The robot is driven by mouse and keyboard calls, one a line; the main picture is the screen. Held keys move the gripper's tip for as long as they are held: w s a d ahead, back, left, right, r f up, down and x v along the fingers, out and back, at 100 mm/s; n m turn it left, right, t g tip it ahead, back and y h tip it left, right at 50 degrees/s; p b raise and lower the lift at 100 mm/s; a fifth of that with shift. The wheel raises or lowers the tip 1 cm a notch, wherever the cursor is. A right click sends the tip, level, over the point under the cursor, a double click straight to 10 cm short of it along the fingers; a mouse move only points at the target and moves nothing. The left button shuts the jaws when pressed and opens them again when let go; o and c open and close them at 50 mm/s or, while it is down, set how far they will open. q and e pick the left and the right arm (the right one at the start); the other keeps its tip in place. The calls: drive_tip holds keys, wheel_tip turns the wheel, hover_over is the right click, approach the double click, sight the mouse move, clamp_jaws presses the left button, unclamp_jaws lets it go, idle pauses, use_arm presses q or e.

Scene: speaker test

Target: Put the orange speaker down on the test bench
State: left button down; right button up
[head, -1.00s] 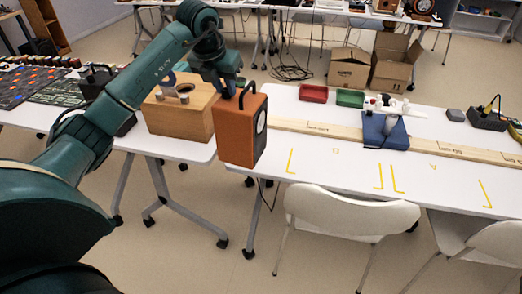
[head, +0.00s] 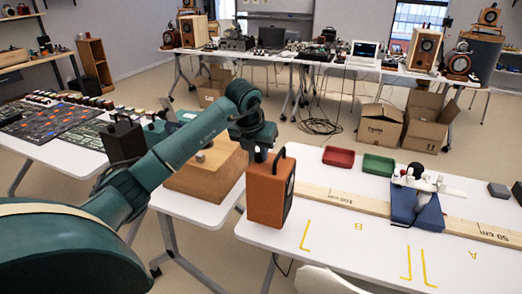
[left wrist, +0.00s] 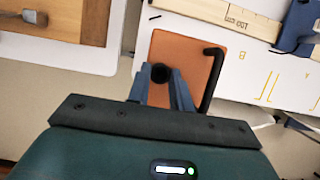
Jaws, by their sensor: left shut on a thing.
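My left gripper (head: 262,150) is shut on the orange speaker (head: 267,197) at its top, by the black handle (head: 281,153). The speaker is an upright box with orange sides and a dark front. It is at the left end of the white test bench (head: 345,243); I cannot tell whether its base touches the bench. In the left wrist view the fingers (left wrist: 163,92) are over the orange top (left wrist: 185,50), with the black handle (left wrist: 211,78) to their right. My right gripper is not in view.
A wooden box (head: 205,172) stands on the left table, across a gap. A white chair (head: 325,282) is in front.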

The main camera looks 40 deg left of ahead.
sight(258, 163)
use_arm(q)
drive_tip(key=shift+w+f, duration=0.1)
drive_tip(key=shift+f, duration=2.25)
drive_tip(key=c, duration=1.3)
unclamp_jaws()
drive_tip(key=shift+f, duration=0.1)
drive_tip(key=shift+o, duration=0.2)
